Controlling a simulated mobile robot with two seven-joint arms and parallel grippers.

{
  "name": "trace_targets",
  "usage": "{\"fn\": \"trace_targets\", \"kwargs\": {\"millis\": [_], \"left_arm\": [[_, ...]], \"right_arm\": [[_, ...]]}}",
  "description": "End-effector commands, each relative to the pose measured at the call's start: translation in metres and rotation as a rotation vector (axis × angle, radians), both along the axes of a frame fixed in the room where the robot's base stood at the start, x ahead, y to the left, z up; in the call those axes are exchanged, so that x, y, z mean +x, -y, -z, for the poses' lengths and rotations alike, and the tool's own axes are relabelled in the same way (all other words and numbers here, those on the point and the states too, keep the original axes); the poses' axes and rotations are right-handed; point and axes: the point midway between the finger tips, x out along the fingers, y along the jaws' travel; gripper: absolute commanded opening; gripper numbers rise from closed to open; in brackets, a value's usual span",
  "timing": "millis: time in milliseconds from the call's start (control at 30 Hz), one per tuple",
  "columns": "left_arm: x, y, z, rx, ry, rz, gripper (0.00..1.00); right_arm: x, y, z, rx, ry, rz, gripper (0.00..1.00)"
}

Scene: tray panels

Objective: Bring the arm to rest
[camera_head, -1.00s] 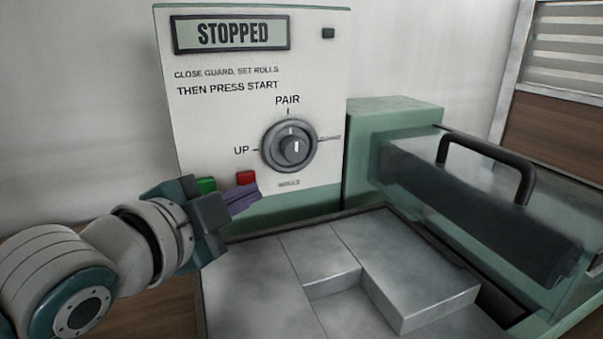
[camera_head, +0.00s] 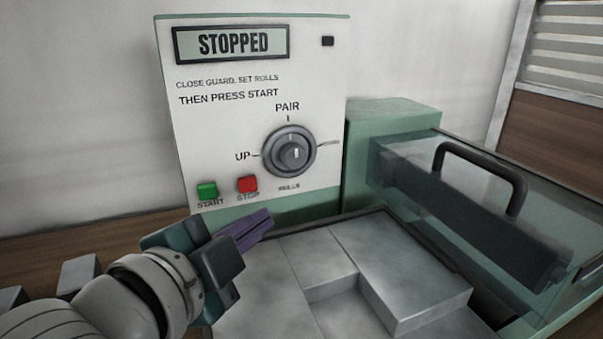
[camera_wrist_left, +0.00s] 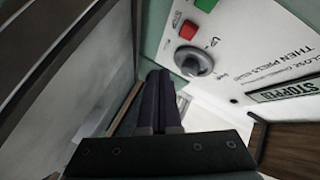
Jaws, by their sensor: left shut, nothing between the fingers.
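My left gripper (camera_head: 255,231) is shut and empty, with its purple fingers in front of and below the control panel (camera_head: 225,120), apart from the buttons. Its fingers also show in the left wrist view (camera_wrist_left: 158,100), side by side. The panel display (camera_head: 232,43) reads STOPPED. Below it are a knob (camera_head: 290,150) between the PAIR and UP marks, a green START button (camera_head: 207,190) and a red STOP button (camera_head: 247,184). My right gripper is not in view.
Grey metal tray panels (camera_head: 290,255) lie on the machine bed to the right of my gripper. A clear guard with a black handle (camera_head: 490,165) covers a dark roller (camera_head: 470,215) at the right. Grey blocks (camera_head: 78,273) lie on the wooden table at the left.

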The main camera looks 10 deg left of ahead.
Motion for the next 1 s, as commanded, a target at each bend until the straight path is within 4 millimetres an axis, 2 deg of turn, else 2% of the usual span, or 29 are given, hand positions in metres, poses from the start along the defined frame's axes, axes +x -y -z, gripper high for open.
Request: {"fn": "trace_targets", "kwargs": {"millis": [433, 567, 667, 767, 800, 1000], "left_arm": [[0.000, 0.000, 0.000, -0.001, -0.002, -0.001, 0.00], [-0.009, -0.005, -0.010, -0.044, -0.066, -0.029, 0.00], [-0.032, -0.015, -0.026, -0.142, -0.222, -0.106, 0.00], [-0.073, -0.029, -0.047, -0.281, -0.442, -0.236, 0.00], [-0.093, -0.033, -0.054, -0.334, -0.531, -0.294, 0.00], [-0.189, -0.049, -0.098, -0.522, -0.892, -0.589, 0.00]], "right_arm": [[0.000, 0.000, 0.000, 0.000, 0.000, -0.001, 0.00], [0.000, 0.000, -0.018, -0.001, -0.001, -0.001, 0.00], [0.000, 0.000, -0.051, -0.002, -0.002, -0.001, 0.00], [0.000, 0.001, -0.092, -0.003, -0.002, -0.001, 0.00], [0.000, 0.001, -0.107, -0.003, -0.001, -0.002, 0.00], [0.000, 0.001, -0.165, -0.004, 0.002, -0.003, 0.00]]}}
